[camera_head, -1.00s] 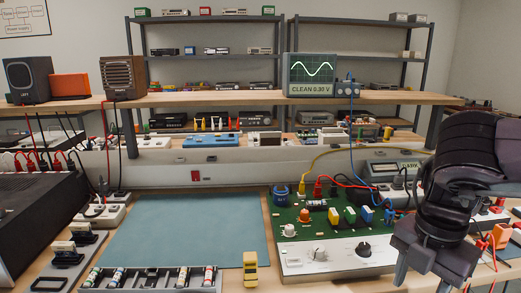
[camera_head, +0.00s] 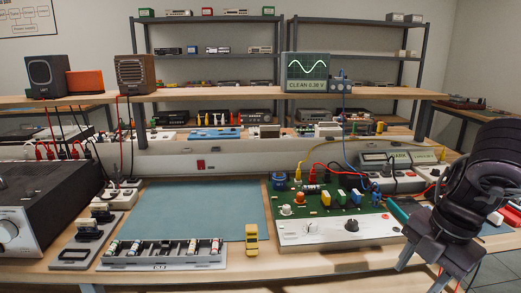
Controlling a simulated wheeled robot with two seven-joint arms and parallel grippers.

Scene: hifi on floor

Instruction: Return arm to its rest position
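My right arm comes in from the right edge, black and bent. Its gripper (camera_head: 423,270) points down over the front right of the bench, beside the right end of the green circuit board (camera_head: 318,199) with its white front panel. The two fingers are apart and nothing shows between them. My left arm and gripper are out of view.
A blue-green mat (camera_head: 190,205) lies bare on the bench. A parts tray (camera_head: 160,258) and a yellow piece (camera_head: 252,240) are at the front. A black amplifier (camera_head: 40,205) stands at left. Wires and a meter (camera_head: 385,160) are behind the board.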

